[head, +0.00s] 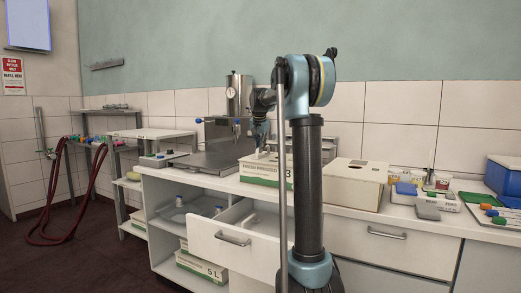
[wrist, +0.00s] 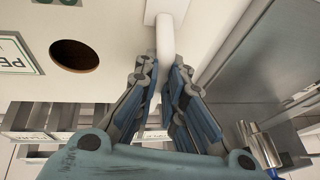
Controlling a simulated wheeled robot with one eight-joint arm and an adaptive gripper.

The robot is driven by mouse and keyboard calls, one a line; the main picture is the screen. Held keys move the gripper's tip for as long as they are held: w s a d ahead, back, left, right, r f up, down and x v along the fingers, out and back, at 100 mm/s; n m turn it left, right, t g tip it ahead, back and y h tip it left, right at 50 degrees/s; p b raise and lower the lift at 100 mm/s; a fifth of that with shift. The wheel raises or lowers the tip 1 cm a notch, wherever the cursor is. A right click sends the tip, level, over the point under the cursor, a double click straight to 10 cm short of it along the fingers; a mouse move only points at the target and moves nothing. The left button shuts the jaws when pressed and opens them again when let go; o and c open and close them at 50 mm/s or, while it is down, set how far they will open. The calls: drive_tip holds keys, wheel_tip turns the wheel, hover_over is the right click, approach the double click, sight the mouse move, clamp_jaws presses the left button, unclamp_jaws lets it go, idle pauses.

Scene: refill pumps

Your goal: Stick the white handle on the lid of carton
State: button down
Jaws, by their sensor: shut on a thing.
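The carton (head: 264,171), pale with a green printed band, stands on the white counter. In the wrist view its beige lid (wrist: 100,22) fills the upper left, with a round dark hole and part of a printed label. My gripper (head: 259,150) is over the carton; in the wrist view its blue-padded fingers (wrist: 164,72) are shut on the white handle (wrist: 165,38). The handle's flat white end (wrist: 165,10) lies over the lid near its right edge. I cannot tell whether it touches the lid. In the head view the handle is mostly hidden by my arm.
A beige box (head: 354,186) stands right of the carton on the counter. Several small containers, a grey block (head: 428,212) and a blue bin (head: 504,175) are farther right. A metal machine (head: 222,143) stands behind left. A drawer (head: 235,245) below is pulled open.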

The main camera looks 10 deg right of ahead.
drive_tip(key=c, duration=1.6)
unclamp_jaws()
drive_tip(key=w+v, duration=0.1)
drive_tip(key=v, duration=0.8)
drive_tip(key=w+d+r+v, duration=0.1)
drive_tip(key=v, duration=0.8)
drive_tip(key=shift+w+a+r, duration=0.2)
drive_tip(key=shift+w+r, duration=0.05)
drive_tip(key=shift+w, duration=0.15)
